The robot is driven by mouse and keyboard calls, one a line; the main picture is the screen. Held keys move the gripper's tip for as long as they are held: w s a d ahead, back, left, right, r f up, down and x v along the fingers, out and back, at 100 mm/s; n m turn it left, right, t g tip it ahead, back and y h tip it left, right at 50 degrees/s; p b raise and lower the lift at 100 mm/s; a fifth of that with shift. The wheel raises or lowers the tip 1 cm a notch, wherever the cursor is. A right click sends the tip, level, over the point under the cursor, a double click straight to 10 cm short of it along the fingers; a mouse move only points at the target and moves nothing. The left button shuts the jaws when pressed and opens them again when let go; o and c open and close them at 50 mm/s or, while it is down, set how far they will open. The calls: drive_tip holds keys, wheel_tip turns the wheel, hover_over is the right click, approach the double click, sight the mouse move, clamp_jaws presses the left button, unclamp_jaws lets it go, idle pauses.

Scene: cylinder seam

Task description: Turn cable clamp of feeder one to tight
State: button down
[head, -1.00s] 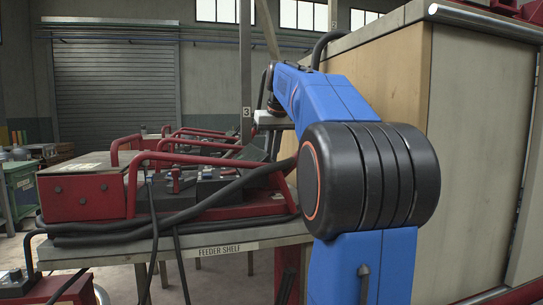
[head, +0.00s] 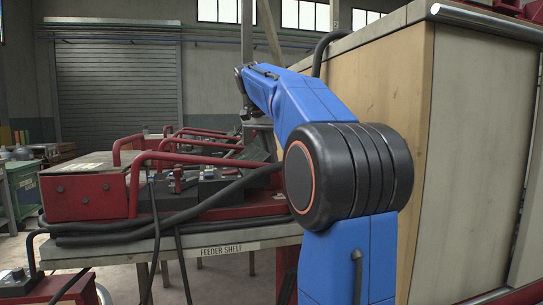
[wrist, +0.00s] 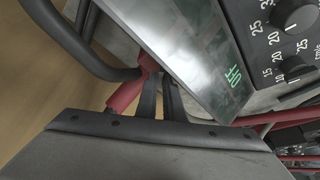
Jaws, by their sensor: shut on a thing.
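In the wrist view, the two dark fingers of my gripper (wrist: 160,88) are closed together, with their tips at a red part (wrist: 147,62) beside a thick black cable (wrist: 75,45). This red part looks like the cable clamp, but the fingers and gripper body hide some of it. A metal panel with green lettering (wrist: 185,40) lies just right of the fingers. In the head view, my wrist (head: 246,95) is over the far feeders, and the fingertips cannot be made out. The clamp's tight mark is not readable.
A dark panel with numbered knobs (wrist: 292,15) is at the upper right of the wrist view. Red tube frames (head: 205,158) and thick black cables (head: 110,228) crowd the feeder shelf (head: 230,240). A tall wooden cabinet (head: 390,80) stands close on the right.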

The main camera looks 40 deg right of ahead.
drive_tip(key=m+g, duration=0.1)
drive_tip(key=m, duration=0.3)
drive_tip(key=shift+w+m+g, duration=0.2)
drive_tip(key=shift+m+g, duration=0.1)
drive_tip(key=shift+g, duration=0.1)
drive_tip(key=shift+m+g, duration=0.6)
drive_tip(key=shift+m, duration=1.2)
drive_tip(key=c, duration=1.9)
unclamp_jaws()
drive_tip(key=shift+o, duration=0.2)
drive_tip(key=shift+r, duration=0.1)
